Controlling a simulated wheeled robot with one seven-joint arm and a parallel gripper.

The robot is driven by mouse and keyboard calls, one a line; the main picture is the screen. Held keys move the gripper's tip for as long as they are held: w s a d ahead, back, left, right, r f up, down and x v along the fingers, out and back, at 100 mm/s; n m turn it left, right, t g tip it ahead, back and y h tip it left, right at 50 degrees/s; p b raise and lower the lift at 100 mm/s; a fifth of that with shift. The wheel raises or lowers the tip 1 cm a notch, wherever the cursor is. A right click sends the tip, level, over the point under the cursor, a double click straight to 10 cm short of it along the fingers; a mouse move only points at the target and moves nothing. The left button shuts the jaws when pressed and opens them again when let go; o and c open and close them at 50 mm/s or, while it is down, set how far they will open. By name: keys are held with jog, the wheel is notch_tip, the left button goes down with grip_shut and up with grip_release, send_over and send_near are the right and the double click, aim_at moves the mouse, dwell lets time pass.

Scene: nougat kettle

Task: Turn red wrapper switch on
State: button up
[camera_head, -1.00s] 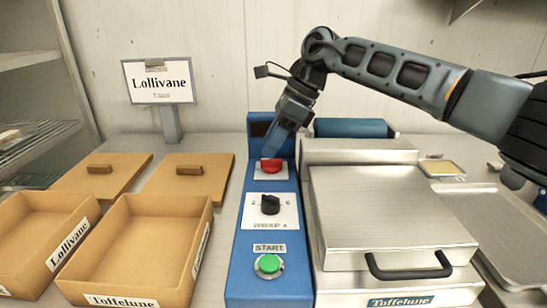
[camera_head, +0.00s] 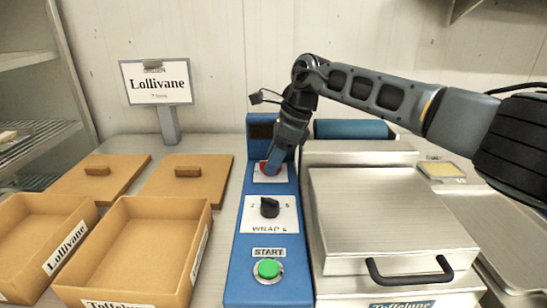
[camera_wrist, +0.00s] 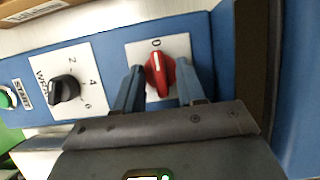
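The red wrapper switch (camera_wrist: 160,74) is a rotary knob on a white plate at the far end of the blue control panel (camera_head: 246,216). In the wrist view its white line points at the "0" mark. My gripper (camera_wrist: 161,78) is open, with one finger on each side of the red switch. A thin gap seems to show between the fingers and the knob. In the head view my gripper (camera_head: 272,166) reaches down onto the switch (camera_head: 262,170) and partly covers it. The switch's other marking is hidden.
A black dial (camera_head: 269,207) and a green START button (camera_head: 268,269) sit nearer on the panel. A steel machine with a lid (camera_head: 385,215) stands close on the right. Cardboard boxes (camera_head: 135,250) and the Lollivane sign (camera_head: 157,83) are on the left.

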grip_shut()
dwell(0.3)
jog(key=shift+m+p, duration=0.3)
jog(key=shift+p, duration=0.05)
jog(key=shift+s+r+m+t+p, duration=0.15)
jog(key=shift+m+t+p, duration=0.25)
jog(key=shift+m+p, duration=0.45)
jog(key=m+p, duration=0.1)
jog(key=m, duration=0.1)
jog(key=m+t+p, duration=0.1)
jog(key=m, duration=0.1)
jog(key=shift+s+m+t+h+p, duration=0.1)
jog(key=shift+m+t+h+p, duration=0.2)
jog(key=shift+m+h, duration=0.1)
jog(key=m, duration=0.1)
jog(key=m+t+h, duration=0.1)
jog(key=m, duration=0.1)
jog(key=m+p, duration=0.1)
jog(key=m, duration=0.1)
jog(key=shift+s+a+f+h, duration=0.1)
jog(key=shift+a+f+h, duration=0.1)
jog(key=shift+f+h, duration=0.1)
jog(key=m+h, duration=0.1)
jog(key=m, duration=0.1)
jog(key=m+h+b, duration=0.1)
jog(key=m, duration=0.2)
jog(key=shift+a+m+t, duration=0.1)
jog(key=shift+m+t, duration=0.25)
jog(key=shift+t, duration=0.05)
